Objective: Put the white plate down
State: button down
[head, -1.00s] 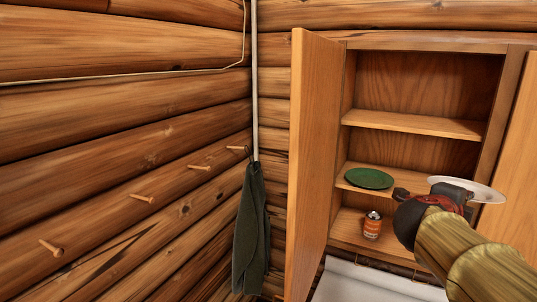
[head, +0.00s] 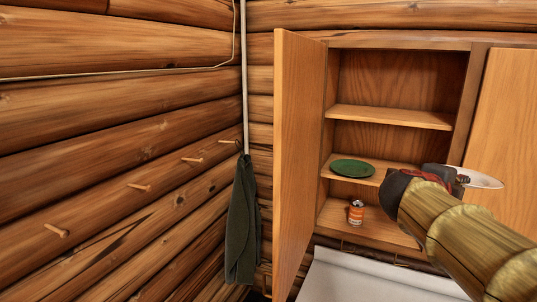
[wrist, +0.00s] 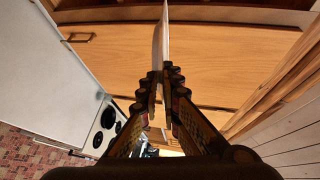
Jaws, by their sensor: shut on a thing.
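The white plate (head: 482,179) is at the right in the head view, partly hidden behind my gripper (head: 458,177). In the wrist view the plate (wrist: 160,45) shows edge-on as a thin upright strip between the fingertips of my gripper (wrist: 160,82). My gripper is shut on the plate's edge and holds it in the air in front of the open wall cabinet (head: 462,100), near its right door.
A green plate (head: 352,168) lies on the cabinet's middle shelf, and a can (head: 356,212) stands on the lower one. The upper shelf (head: 388,116) looks bare. The left cabinet door (head: 300,160) stands open. A white surface (head: 365,280) lies below. A stove (wrist: 105,125) shows in the wrist view.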

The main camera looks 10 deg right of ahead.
jog(key=w+a+f+n+t+y+b, duration=0.25)
jog(key=w+a+f+b, duration=0.2)
jog(key=f, duration=0.75)
jog(key=w+a+f+n+t+y+b, duration=0.2)
jog(key=w+a+f+n+y+b, duration=0.25)
jog(key=f, duration=0.75)
jog(key=w+a+f+n+t+y+b, duration=0.1)
jog(key=w+a+f+t+b, duration=0.15)
jog(key=w+a+f, duration=0.65)
jog(key=s+a+f+n+y+b, duration=0.1)
jog(key=a+f+b, duration=0.3)
jog(key=f, duration=1.1)
jog(key=s+a+f+n+y+b, duration=0.2)
jog(key=s+a+f+b, duration=0.2)
jog(key=f, duration=1.2)
jog(key=s+a+f+n+t+y+b, duration=0.1)
jog(key=s+a+f+y+b, duration=0.1)
jog(key=f+b, duration=0.6)
notch_tip(320, 180, down, 7)
jog(key=shift+s+a+f+y, duration=0.25)
jog(key=shift+s+a, duration=0.3)
jog(key=shift+a, duration=0.5)
jog(key=shift+r, duration=0.1)
